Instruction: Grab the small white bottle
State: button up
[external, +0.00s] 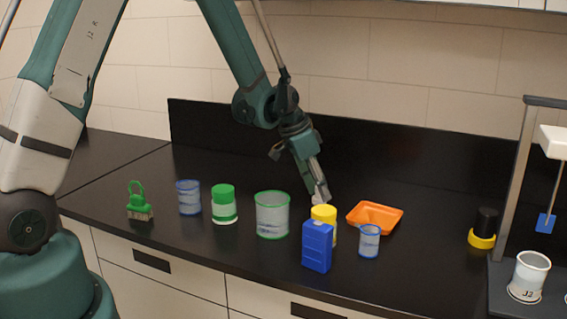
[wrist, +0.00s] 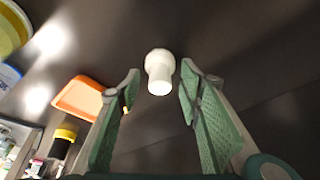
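The small white bottle (wrist: 159,70) shows in the wrist view, between the tips of my gripper (wrist: 160,78) and a little beyond them. There is a clear gap on both sides, and neither finger touches it. My gripper is open, with its green-padded fingers spread apart. In the external view my gripper (external: 317,186) reaches down behind the yellow-lidded container (external: 324,213). A whitish shape at its tip there is partly hidden, and I cannot tell bottle from finger.
An orange tray (external: 375,217) lies just right of my gripper. A blue box (external: 317,246) and a small blue-rimmed cup (external: 369,241) stand in front. A green-rimmed beaker (external: 272,214) is to the left. The black counter behind is mostly clear up to the back panel.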

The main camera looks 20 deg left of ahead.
jog(key=c, duration=1)
jog(key=shift+o, duration=0.2)
jog(key=shift+r, duration=0.3)
jog(key=shift+c, duration=0.9)
jog(key=shift+r, duration=4.7)
